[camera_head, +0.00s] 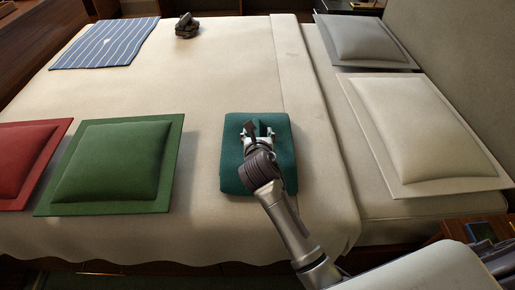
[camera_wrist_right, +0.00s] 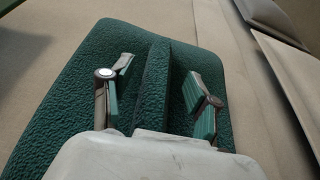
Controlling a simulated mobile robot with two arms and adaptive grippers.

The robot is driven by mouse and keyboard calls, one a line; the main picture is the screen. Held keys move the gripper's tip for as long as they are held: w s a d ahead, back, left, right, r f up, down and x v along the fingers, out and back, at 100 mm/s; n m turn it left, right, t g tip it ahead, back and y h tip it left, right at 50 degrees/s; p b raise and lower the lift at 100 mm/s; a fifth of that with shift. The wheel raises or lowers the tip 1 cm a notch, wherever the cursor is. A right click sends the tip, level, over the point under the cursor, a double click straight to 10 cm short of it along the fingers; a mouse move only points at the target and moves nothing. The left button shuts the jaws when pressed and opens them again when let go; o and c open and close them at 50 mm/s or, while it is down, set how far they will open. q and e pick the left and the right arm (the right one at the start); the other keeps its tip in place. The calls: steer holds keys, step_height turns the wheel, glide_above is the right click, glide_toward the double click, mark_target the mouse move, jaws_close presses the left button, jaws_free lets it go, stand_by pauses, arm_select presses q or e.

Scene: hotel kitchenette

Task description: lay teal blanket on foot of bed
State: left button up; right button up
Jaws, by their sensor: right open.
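The teal blanket (camera_head: 232,178) lies folded into a thick rectangular pad on the bed (camera_head: 215,85), left of the pillows. My right gripper (camera_head: 258,131) is over the blanket, its fingers apart. In the right wrist view, the open fingers of the right gripper (camera_wrist_right: 162,78) stand on either side of a raised ridge of the blanket (camera_wrist_right: 152,85). I cannot tell whether the fingers touch the cloth. The left gripper is not in view.
A green cushion (camera_head: 112,165) and a red cushion (camera_head: 22,160) lie left of the blanket. A striped blue cloth (camera_head: 105,43) and a small dark object (camera_head: 187,27) lie at the far side. Pale pillows (camera_head: 425,130) (camera_head: 362,40) are at right. The middle of the bed is clear.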

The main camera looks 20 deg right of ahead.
jaws_close()
stand_by(0.3)
steer(key=shift+r, duration=0.25)
